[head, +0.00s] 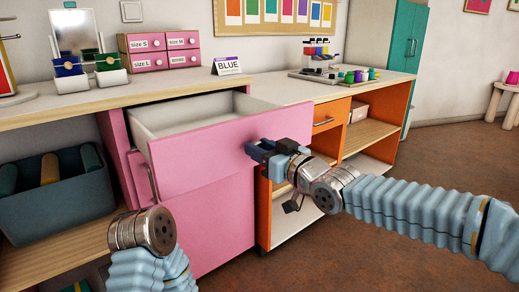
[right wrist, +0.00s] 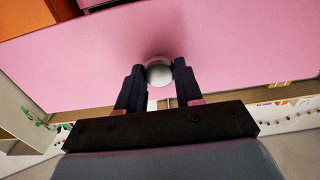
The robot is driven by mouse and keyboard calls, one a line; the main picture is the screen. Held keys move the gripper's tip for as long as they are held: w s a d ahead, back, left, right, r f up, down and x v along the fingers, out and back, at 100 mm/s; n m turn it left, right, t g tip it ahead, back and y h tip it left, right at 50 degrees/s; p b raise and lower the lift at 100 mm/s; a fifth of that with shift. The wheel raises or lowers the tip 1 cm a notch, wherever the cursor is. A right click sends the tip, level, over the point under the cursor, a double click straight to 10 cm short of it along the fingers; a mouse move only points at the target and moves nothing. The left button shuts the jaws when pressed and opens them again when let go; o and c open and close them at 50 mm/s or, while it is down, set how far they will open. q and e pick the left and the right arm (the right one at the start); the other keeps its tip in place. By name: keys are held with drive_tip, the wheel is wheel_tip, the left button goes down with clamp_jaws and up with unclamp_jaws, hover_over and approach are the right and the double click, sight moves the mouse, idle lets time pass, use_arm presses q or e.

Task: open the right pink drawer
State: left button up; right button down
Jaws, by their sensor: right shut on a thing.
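The pink drawer (head: 205,155) in the pink cabinet stands pulled out from under the counter, and its pale, empty-looking inside (head: 190,115) shows from above. My right gripper (head: 258,150) is at the right part of the drawer's front. In the right wrist view its two dark fingers (right wrist: 157,85) are on either side of a round pale knob (right wrist: 159,72) on the pink front (right wrist: 90,60), shut on it. The gripper hides the knob in the head view. My left arm shows at the lower left, but its gripper is out of view.
A metal bar handle (head: 150,178) is at the drawer's left. Below is a pink cabinet front (head: 215,225). Right of it is an orange shelf unit (head: 383,130). A blue-grey bin (head: 50,205) stands on the left shelf.

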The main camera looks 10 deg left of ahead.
idle(0.3)
drive_tip(key=c, duration=0.8)
unclamp_jaws()
drive_tip(key=shift+o, duration=0.2)
drive_tip(key=shift+s+d, duration=0.1)
drive_tip(key=p+v, duration=0.2)
drive_tip(key=v, duration=1.1)
drive_tip(key=shift+s+d+p, duration=0.2)
drive_tip(key=shift+d+p, duration=0.05)
drive_tip(key=shift+p, duration=0.15)
